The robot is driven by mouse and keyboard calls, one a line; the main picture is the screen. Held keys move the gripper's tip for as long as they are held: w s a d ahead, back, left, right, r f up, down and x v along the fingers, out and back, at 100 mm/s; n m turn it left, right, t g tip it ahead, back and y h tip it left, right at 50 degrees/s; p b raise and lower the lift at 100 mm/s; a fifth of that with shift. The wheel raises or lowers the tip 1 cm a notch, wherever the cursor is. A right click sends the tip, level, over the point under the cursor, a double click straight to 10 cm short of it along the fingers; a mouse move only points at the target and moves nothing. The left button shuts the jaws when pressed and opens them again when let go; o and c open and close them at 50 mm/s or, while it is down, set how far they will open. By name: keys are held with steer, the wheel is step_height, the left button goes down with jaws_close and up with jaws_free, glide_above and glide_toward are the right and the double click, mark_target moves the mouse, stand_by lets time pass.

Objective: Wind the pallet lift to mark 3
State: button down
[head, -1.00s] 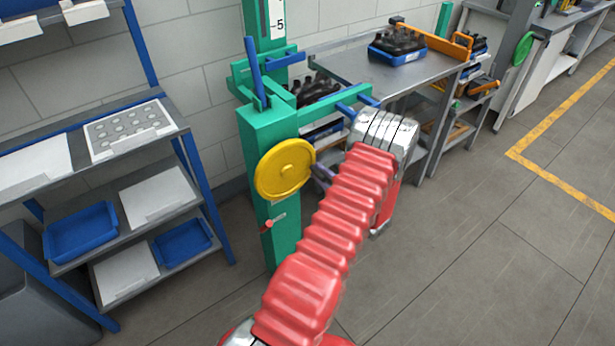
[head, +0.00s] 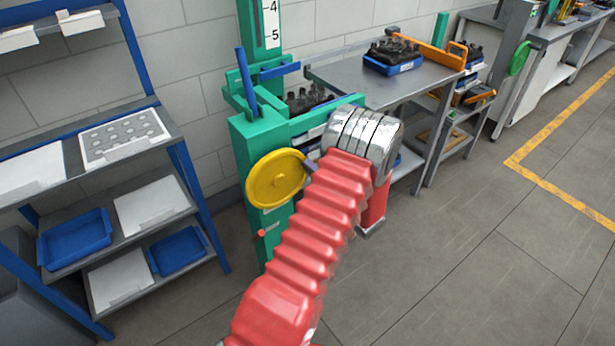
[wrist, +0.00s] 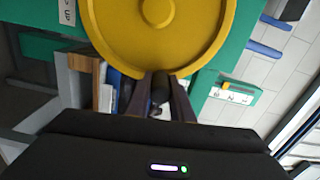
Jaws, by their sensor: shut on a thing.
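The pallet lift is a green post (head: 250,150) with a white scale (head: 271,22) showing 4 and 5 at its top. A blue bar (head: 280,70) sits below the 5. A yellow handwheel (head: 275,179) is on the post's front; it fills the top of the wrist view (wrist: 205,25). A dark crank handle (wrist: 160,84) stands at the wheel's rim. My gripper (wrist: 163,100) is shut on this handle, one finger on each side. In the head view my arm hides most of the gripper and the lift's forks.
A blue-framed shelf (head: 120,165) with blue trays stands close on the left. A metal table (head: 345,75) with a blue crate of dark bottles (head: 393,64) stands behind the lift. The floor at right is clear.

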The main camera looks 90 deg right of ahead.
mark_target(278, 158)
steer(key=r+n, duration=0.1)
steer(key=w+r+n, duration=0.1)
steer(key=n, duration=0.1)
steer(key=w+a+r+n, duration=0.1)
steer(key=shift+a+r+n, duration=0.1)
steer(key=shift+r+n, duration=0.15)
steer(key=shift+n, duration=0.15)
steer(key=r+n, duration=0.1)
steer(key=w+a+n, duration=0.1)
steer(key=shift+w+r+n, duration=0.1)
steer(key=shift+r+n, duration=0.2)
steer(key=shift+r, duration=0.05)
steer(key=shift+w+a+r+n, duration=0.4)
steer(key=shift+w+n, duration=0.2)
steer(key=shift+n, duration=0.3)
steer(key=shift+w+a+r+n, duration=0.15)
steer(key=shift+w+n, duration=0.1)
steer(key=shift+n, duration=0.25)
steer(key=shift+w+a+r, duration=0.2)
steer(key=shift+w+a, duration=0.3)
steer(key=shift+w, duration=0.25)
steer(key=shift+w+a+r, duration=0.2)
steer(key=shift+w+a, duration=0.3)
steer(key=shift+w, duration=0.25)
steer(key=c, duration=1.6)
jaws_free()
steer(key=shift+o, duration=0.2)
